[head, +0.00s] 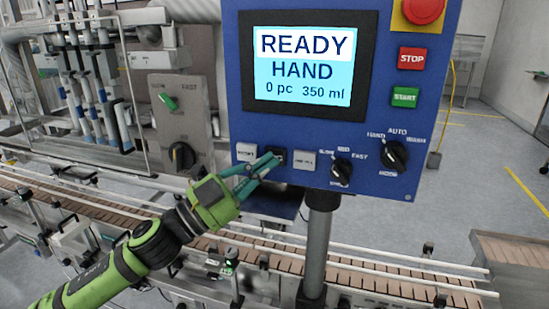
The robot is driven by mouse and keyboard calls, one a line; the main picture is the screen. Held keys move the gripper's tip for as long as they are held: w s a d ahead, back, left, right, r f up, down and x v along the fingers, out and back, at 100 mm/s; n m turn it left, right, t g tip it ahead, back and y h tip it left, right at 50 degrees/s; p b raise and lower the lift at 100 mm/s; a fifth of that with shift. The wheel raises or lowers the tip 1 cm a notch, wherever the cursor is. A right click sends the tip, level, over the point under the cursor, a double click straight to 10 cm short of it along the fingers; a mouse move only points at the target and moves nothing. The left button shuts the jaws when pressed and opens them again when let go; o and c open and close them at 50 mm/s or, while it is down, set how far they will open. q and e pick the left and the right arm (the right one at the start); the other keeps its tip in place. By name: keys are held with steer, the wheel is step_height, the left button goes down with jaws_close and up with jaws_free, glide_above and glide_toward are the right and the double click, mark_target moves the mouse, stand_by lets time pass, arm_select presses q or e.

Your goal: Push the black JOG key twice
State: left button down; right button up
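The black JOG key (281,157) sits in the lower row of the blue control panel (400,65), between two pale keys. My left gripper (274,161) reaches up from the lower left with its teal fingers drawn together at the tips. The tips are at the black key and cover its left part. I cannot tell whether they touch it or whether it is pressed in. The fingers hold nothing. The panel screen (302,68) reads READY, HAND, 0 pc, 350 ml. My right gripper is out of view.
Pale keys (246,151) (304,160) flank the black key closely. Rotary knobs (342,171) (393,155) sit to the right. The red STOP key (412,58), green START key (405,97) and red emergency button (423,9) are higher up. A conveyor (375,279) runs below.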

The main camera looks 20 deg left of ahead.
arm_select(q)
steer(key=shift+s, duration=0.3)
steer(key=shift+s+f+b, duration=0.15)
steer(key=shift+s+b, duration=0.15)
steer(key=shift+s, duration=0.3)
steer(key=s+b, duration=0.1)
steer(key=s, duration=0.2)
steer(key=shift+s+a, duration=0.1)
steer(key=shift+s, duration=0.3)
stand_by(1.4)
steer(key=s+m, duration=0.1)
steer(key=m, duration=0.1)
steer(key=s+m, duration=0.1)
steer(key=m, duration=0.2)
steer(key=s+m, duration=0.2)
steer(key=m, duration=0.1)
steer(key=shift+f, duration=0.1)
